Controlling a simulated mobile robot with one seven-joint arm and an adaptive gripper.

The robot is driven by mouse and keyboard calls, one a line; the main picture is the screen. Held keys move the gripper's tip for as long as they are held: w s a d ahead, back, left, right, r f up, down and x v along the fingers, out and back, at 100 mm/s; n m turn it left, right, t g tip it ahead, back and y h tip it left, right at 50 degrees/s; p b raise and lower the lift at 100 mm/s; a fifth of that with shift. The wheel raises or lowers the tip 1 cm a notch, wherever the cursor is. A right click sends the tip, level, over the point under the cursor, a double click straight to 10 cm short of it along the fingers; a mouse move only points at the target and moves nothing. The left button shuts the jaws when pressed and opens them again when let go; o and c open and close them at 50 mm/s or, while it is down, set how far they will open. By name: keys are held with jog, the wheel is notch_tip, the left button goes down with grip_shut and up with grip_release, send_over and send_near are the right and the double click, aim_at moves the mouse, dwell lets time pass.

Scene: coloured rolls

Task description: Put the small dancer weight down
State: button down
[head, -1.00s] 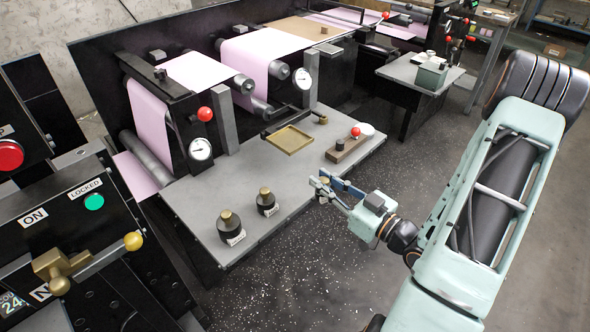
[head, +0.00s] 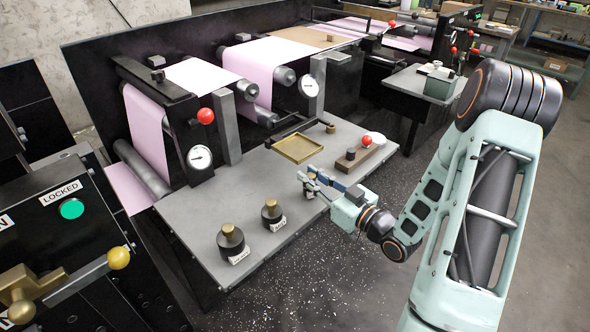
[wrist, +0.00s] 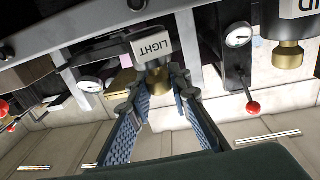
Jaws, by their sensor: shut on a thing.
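My gripper (head: 310,181) is over the front part of the grey table (head: 195,225), right of two dark weights with brass knobs. In the wrist view, which is upside down, the gripper (wrist: 158,95) is shut on the brass knob of a small weight (wrist: 151,44) with a white label reading LIGHT. The nearer standing weight (head: 231,243) and the farther one (head: 271,214) are upright. A weight labelled ID, partly cut off, shows in the wrist view (wrist: 288,55).
A brass tray (head: 298,149) lies behind the gripper. A wooden block (head: 366,154) with a red ball knob lies to its right. Rollers with pink web (head: 145,125) stand along the back. Bare table lies between the standing weights and the tray.

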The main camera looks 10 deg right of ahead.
jog(key=x, duration=0.6)
jog(key=shift+b, duration=0.35)
jog(key=shift+w+f, duration=0.2)
jog(key=shift+f, duration=0.05)
jog(key=shift+f+b, duration=0.15)
jog(key=shift+b, duration=0.2)
jog(key=c, duration=1.8)
grip_release()
